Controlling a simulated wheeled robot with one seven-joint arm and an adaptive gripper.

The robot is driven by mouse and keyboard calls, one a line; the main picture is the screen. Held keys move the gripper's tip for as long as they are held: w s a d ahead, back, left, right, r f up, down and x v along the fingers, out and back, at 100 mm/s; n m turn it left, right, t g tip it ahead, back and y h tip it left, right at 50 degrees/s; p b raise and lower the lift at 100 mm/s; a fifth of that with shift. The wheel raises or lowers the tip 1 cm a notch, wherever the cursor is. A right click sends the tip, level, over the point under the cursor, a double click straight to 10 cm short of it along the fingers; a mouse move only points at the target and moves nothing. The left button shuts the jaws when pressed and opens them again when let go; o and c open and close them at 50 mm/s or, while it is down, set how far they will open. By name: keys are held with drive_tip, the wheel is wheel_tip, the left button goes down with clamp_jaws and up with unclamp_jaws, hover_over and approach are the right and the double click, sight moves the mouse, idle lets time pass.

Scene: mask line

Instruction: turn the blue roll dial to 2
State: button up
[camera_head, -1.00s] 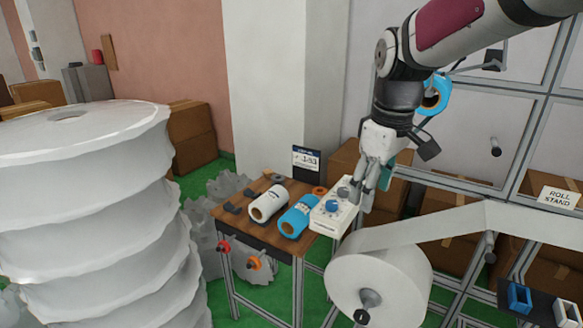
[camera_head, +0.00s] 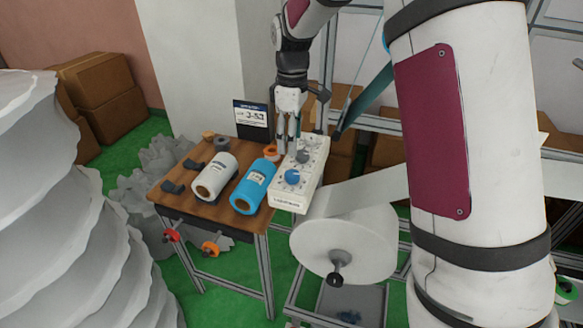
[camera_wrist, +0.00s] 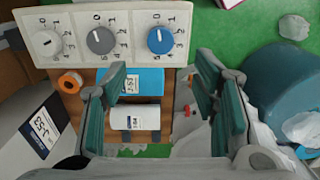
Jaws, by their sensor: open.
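The blue dial (camera_head: 292,177) is a round knob at the near end of a white control box (camera_head: 284,199) on the table. In the wrist view the blue dial (camera_wrist: 160,41) is the rightmost of three, ringed by numbers from 0 up. Its white mark appears to point up towards 0. A grey dial (camera_wrist: 100,41) is in the middle and a white dial (camera_wrist: 46,43) at the left. My gripper (camera_head: 289,147) is open, fingers down, by the far part of the box. In the wrist view my gripper (camera_wrist: 155,75) has its fingers apart with nothing held between them.
A blue roll (camera_head: 254,187) and a white roll (camera_head: 213,176) lie left of the box on the wooden table (camera_head: 192,208). A sign (camera_head: 251,114) stands behind. A large white roll (camera_head: 345,242) stands close to the box's right. An orange ring (camera_head: 271,153) lies near my fingers.

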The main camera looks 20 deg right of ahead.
sight(292, 173)
wheel_tip(292, 173, down, 11)
drive_tip(key=shift+r+p, duration=0.15)
drive_tip(key=shift+p, duration=0.7)
drive_tip(key=shift+c, duration=0.3)
drive_tip(key=c, duration=1.1)
